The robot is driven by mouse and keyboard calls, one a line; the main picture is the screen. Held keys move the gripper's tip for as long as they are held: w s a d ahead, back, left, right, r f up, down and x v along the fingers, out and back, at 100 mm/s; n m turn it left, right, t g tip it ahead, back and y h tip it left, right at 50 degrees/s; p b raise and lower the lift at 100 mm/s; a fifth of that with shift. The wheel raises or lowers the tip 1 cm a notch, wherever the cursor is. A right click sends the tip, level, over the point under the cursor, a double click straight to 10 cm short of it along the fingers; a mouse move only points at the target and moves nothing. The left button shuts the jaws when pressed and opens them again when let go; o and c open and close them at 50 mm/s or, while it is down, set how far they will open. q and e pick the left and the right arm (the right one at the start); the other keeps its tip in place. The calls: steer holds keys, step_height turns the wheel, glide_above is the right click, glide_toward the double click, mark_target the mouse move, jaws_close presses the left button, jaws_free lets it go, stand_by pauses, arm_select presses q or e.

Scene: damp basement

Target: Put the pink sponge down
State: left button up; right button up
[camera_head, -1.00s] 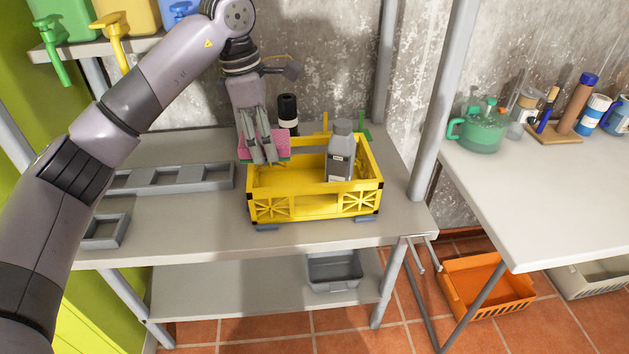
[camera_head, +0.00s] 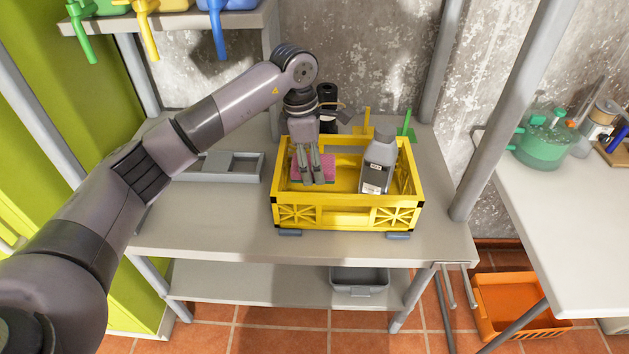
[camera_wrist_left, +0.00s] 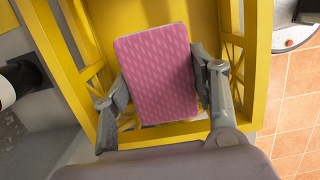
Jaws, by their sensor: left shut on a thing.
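The pink sponge (camera_head: 327,166) is in my left gripper (camera_head: 313,181), which is shut on it. In the head view they are inside the outline of the yellow crate (camera_head: 345,213), in its left part. I cannot tell whether the sponge touches the crate floor. In the left wrist view the sponge (camera_wrist_left: 158,75) lies between the two fingers of the left gripper (camera_wrist_left: 160,84), with yellow crate walls (camera_wrist_left: 256,60) around it. My right gripper is not in view.
A grey bottle (camera_head: 379,165) stands in the crate's right part. A black bottle (camera_head: 327,105) stands behind the crate. A grey divided tray (camera_head: 216,179) lies to the left on the table (camera_head: 220,226). The table's front strip is clear.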

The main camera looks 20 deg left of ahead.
mark_target(314, 183)
arm_select(q)
step_height(314, 183, down, 2)
steer(key=shift+f, duration=0.2)
step_height(314, 183, down, 3)
steer(key=shift+f, duration=0.5)
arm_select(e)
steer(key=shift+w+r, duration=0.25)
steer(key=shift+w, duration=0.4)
arm_select(q)
steer(key=o, duration=0.5)
steer(key=shift+f, duration=0.1)
steer(key=o, duration=0.4)
steer(key=shift+o, duration=0.2)
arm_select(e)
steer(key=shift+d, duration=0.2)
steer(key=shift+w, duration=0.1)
